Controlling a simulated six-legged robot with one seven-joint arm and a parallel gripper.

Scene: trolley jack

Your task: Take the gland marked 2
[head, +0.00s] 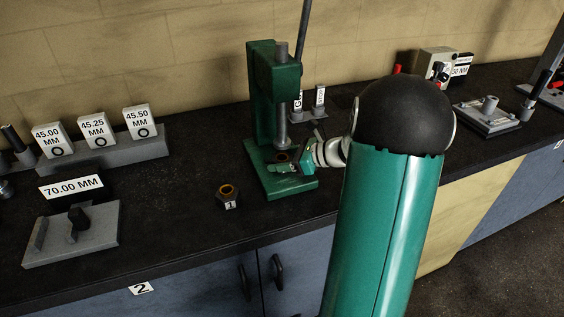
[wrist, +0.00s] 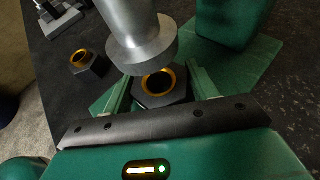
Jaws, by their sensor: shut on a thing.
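A dark hex gland with an orange-brass ring (wrist: 160,99) sits on the green base of the arbor press, under the grey ram (wrist: 142,45). My gripper (wrist: 158,86) is shut on it, one finger on each side. No number shows on this gland from here. In the head view my gripper (head: 287,168) is low at the press base, and the gland there is mostly hidden. Another gland, marked 1 (head: 228,198), stands apart on the bench left of the press; a similar one shows in the wrist view (wrist: 86,64).
The green press (head: 268,90) rises behind my gripper, its ram close overhead. A 70.00 MM fixture (head: 75,230) and a block with size tags (head: 110,155) stand left. Bench tools stand right. The bench between the fixture and gland 1 is clear.

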